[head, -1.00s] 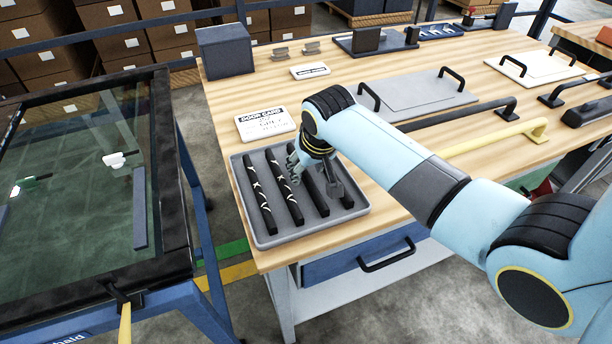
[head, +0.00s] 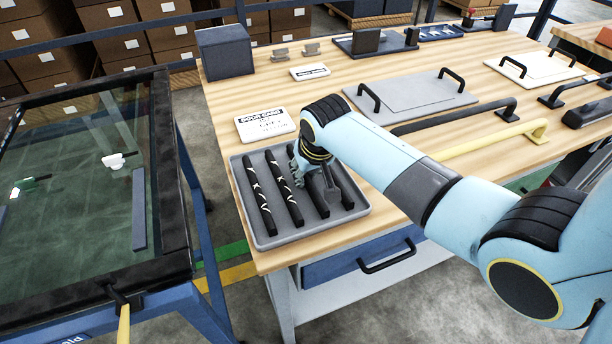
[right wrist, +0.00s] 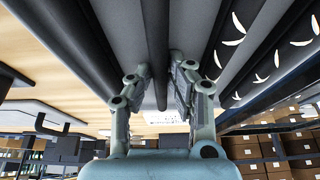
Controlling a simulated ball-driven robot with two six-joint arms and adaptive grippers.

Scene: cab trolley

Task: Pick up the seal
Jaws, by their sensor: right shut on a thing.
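Several long black seals lie side by side in a grey tray (head: 262,242) at the near left corner of the workbench. Two on the left, a first marked seal (head: 258,197) and a second marked seal (head: 285,190), carry white marks. Two on the right are plain. My right gripper (head: 316,184) is down in the tray, shut on the left plain seal (head: 321,208). In the right wrist view this seal (right wrist: 157,50) runs between the two fingers. The other plain seal (head: 346,197) lies just right of the gripper. My left gripper is not in view.
A door card (head: 265,124) lies behind the tray. A grey plate with handles (head: 410,92), a black bar handle (head: 450,117) and a yellow bar handle (head: 480,142) lie to the right. A dark box (head: 224,52) stands at the back left. A framed glass door (head: 80,200) rests on a blue trolley at left.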

